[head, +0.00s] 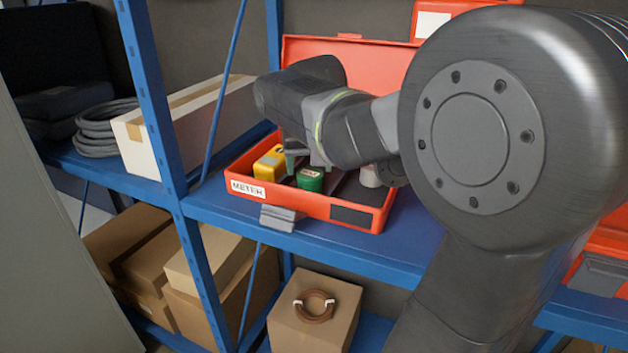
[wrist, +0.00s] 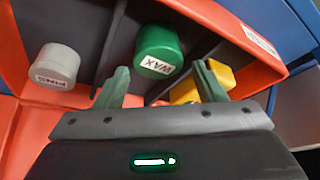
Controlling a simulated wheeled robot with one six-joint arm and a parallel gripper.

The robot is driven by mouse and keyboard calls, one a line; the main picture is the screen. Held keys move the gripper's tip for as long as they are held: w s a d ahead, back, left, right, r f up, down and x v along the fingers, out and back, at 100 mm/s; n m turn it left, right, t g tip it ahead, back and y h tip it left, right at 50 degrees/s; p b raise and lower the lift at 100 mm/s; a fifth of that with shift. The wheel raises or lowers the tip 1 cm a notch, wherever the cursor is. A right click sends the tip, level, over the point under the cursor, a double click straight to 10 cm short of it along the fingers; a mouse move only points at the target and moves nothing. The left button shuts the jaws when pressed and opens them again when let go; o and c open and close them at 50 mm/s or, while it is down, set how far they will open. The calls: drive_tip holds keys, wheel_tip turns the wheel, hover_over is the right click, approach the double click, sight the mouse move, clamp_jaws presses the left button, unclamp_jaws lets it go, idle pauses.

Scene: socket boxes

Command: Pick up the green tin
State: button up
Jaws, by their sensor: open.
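The green tin (head: 310,179) stands in a middle compartment of an open red box labelled METER (head: 290,203) on the blue shelf. In the wrist view the green tin (wrist: 158,50) shows a white WAX label and lies just beyond and between the two fingertips. My gripper (head: 303,160) is over the box, pointing down into it. In the wrist view my gripper (wrist: 160,85) is open, with nothing between its fingers. The arm hides part of the box's right side in the head view.
A yellow item (head: 270,163) sits in the compartment left of the tin, close to one finger in the wrist view. A grey PINS tin (wrist: 55,65) sits in another compartment. Dark dividers separate them. A blue shelf post (head: 152,95) and white carton (head: 185,118) stand left.

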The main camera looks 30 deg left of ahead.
sight(310, 174)
drive_tip(key=shift+f, duration=0.45)
drive_tip(key=x, duration=0.4)
drive_tip(key=shift+c, duration=0.4)
drive_tip(key=c, duration=0.7)
drive_tip(key=shift+c, duration=0.2)
